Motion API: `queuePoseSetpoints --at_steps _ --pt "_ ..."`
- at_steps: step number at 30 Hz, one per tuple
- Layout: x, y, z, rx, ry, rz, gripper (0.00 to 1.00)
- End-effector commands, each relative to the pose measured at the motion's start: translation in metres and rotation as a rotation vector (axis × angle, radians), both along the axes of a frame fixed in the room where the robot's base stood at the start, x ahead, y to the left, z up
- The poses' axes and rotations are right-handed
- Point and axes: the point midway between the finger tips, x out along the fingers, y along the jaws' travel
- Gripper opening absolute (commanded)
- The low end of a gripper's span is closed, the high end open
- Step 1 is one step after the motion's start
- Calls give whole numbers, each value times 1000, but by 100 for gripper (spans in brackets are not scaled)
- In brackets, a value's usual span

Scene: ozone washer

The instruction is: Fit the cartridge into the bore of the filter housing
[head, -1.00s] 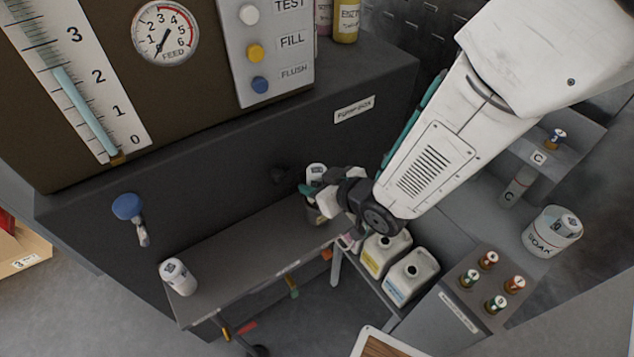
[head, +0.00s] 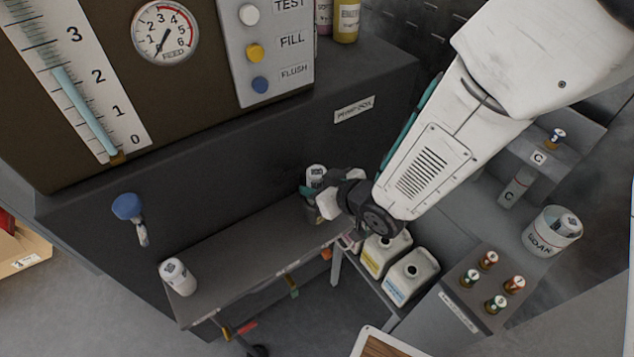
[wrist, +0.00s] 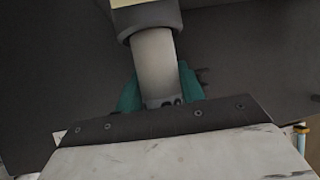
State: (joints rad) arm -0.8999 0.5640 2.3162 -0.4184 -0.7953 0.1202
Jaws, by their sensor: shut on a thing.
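The white cartridge (head: 316,174) is upright at the far end of the bench, its top showing beside my gripper (head: 325,190). In the wrist view the cartridge (wrist: 155,60) stands between my two teal fingers (wrist: 160,95), which are shut on it. Its far end meets the wider dark rim of the filter housing (wrist: 150,20) and appears to be in or right at the bore; I cannot tell how deep. In the head view the housing (head: 313,212) is mostly hidden behind my gripper.
Another white cartridge (head: 178,277) stands at the bench's near left end. The bench (head: 245,262) is bare between. The dark machine wall (head: 230,190) rises close behind, with a blue-handled valve (head: 127,207). A SOAK tub (head: 552,232) is farther right.

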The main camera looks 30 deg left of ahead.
Motion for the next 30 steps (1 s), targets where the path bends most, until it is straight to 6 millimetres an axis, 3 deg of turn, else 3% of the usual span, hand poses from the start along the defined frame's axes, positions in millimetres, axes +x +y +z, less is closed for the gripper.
queuePoseSetpoints --at_steps 30 --pt "0 0 -26 1 0 0 10"
